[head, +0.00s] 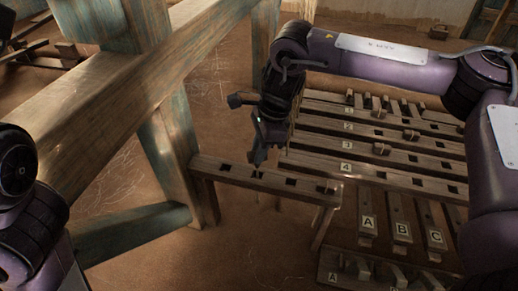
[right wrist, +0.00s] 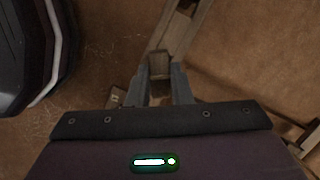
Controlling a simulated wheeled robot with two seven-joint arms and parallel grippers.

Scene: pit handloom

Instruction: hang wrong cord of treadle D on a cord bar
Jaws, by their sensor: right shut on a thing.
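My right gripper (head: 259,153) points down over the left part of a low wooden bar (head: 220,170) with square dark holes. In the right wrist view its fingers (right wrist: 160,85) are shut on a small wooden block (right wrist: 158,64), which may be a cord's end piece. The bar (right wrist: 190,25) runs just beyond the block; I cannot tell whether they touch. Treadles A (head: 367,222), B (head: 401,229) and C (head: 435,237) lie at the lower right. I see no label D. My left gripper is out of view.
Slatted bars labelled 2, 3 and 4 (head: 390,178) lie behind the treadles, with small wooden pieces on some. Thick loom beams (head: 130,105) stand at left. A labelled rack (head: 345,275) is at the bottom.

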